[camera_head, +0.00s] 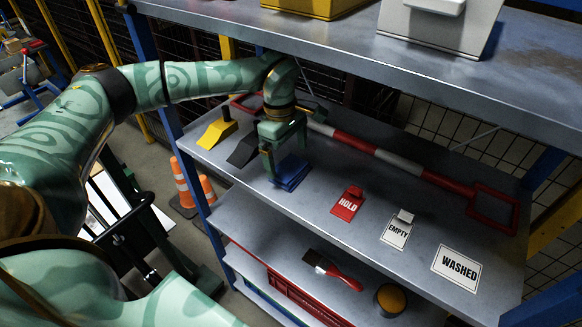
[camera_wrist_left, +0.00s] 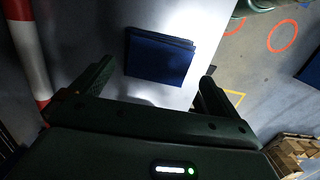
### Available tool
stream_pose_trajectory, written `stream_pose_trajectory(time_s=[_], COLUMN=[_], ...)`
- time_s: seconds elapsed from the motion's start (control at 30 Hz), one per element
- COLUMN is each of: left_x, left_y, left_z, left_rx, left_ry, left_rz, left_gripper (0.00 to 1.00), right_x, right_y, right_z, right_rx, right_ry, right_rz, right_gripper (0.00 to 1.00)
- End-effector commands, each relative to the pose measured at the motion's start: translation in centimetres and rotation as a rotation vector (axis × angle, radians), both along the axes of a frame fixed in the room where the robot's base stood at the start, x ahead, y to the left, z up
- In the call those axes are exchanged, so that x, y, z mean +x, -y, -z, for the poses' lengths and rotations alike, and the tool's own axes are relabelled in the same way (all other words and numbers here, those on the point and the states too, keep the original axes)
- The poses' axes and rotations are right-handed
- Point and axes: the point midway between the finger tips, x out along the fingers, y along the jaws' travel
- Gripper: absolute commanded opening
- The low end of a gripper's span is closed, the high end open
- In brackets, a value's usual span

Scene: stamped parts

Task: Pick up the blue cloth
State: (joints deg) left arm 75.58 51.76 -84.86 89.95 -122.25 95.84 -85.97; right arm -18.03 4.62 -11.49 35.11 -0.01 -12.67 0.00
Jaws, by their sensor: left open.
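The blue cloth (camera_head: 291,173) lies folded flat on the grey middle shelf (camera_head: 330,170). My left gripper (camera_head: 272,172) is over the shelf at the cloth's left side in the head view and hides part of that side. In the left wrist view the cloth (camera_wrist_left: 160,56) is a dark blue folded square beyond the fingertips. The left gripper (camera_wrist_left: 158,82) is open there, its two fingers apart with nothing between them. Whether a finger touches the cloth cannot be told. My right gripper is not in view.
Yellow (camera_head: 217,130) and black (camera_head: 245,148) wedges stand left of the cloth. A red and white bar (camera_head: 355,141) lies behind it. Red HOLD (camera_head: 347,203), EMPTY (camera_head: 396,232) and WASHED (camera_head: 456,268) signs stand to the right. Another shelf hangs above.

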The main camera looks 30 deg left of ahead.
Motion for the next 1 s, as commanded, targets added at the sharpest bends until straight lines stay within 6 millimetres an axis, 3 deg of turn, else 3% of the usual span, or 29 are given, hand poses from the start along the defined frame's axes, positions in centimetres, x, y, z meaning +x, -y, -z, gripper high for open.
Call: stream_pose_trajectory(time_s=[0.2,0.33,0.47,0.6,1.0], left_x=[-0.2,-0.2,-0.2,-0.2,-0.2], left_y=[0.5,0.6,0.6,0.6,0.6], left_z=[3.1,3.8,3.8,3.7,3.4], left_rx=[-0.002,-0.002,-0.002,-0.002,-0.002], left_ry=[-0.002,0.001,0.001,0.001,0.001], left_rz=[0.000,0.001,0.001,0.001,0.001], left_gripper=[1.00,1.00,1.00,0.68,0.68], right_x=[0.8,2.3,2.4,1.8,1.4], right_y=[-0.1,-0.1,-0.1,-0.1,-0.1], right_z=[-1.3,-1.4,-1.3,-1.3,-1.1], right_rx=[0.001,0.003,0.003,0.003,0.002], right_ry=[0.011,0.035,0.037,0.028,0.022], right_rz=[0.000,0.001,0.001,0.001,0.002], right_gripper=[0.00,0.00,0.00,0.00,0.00])
